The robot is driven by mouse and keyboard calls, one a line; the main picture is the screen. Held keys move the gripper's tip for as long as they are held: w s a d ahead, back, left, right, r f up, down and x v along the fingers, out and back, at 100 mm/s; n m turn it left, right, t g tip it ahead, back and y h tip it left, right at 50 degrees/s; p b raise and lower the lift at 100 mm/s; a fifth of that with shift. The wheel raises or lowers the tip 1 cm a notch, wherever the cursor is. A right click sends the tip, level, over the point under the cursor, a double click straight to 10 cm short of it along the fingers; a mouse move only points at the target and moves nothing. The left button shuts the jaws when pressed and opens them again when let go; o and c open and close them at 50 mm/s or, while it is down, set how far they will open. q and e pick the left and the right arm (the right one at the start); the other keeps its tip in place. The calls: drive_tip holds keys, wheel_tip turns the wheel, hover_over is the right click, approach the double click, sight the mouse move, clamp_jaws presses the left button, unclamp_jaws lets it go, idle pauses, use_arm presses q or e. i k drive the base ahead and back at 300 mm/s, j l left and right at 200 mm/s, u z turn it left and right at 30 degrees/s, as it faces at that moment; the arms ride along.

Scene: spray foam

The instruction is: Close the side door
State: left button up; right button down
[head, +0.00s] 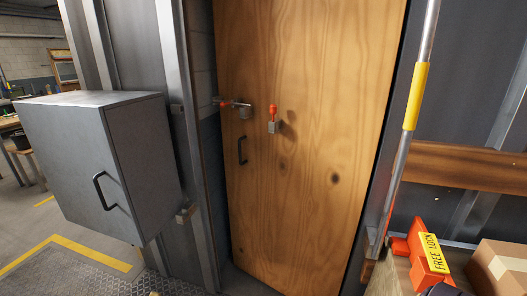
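The wooden side door (300,190) fills the middle of the head view, upright. It has a black pull handle (242,150) near its left edge. A red-tipped latch (236,104) sits near that edge, and a second red-tipped latch (273,118) sits a little to its right on the door face. A strip of block wall (203,55) shows between the metal post (182,110) and the door's left edge, so the door looks ajar. Neither of my grippers can be made out, and nothing is seen touching the door.
A grey cabinet (75,160) with a black handle stands out at the left. A metal pole (398,165) with a yellow band runs along the right. An orange "FREE LOCK" device (428,258) and a cardboard box (500,268) are at lower right. Floor at lower left is clear.

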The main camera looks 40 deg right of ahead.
sight(298, 183)
drive_tip(key=i+z, duration=0.2)
drive_tip(key=z, duration=0.25)
drive_tip(key=i+z, duration=0.2)
drive_tip(key=z, duration=0.25)
drive_tip(key=i+z, duration=0.15)
drive_tip(key=z, duration=0.3)
drive_tip(key=i+j+z, duration=0.15)
drive_tip(key=z, duration=0.3)
drive_tip(key=i+j+z, duration=0.35)
drive_tip(key=k, duration=0.05)
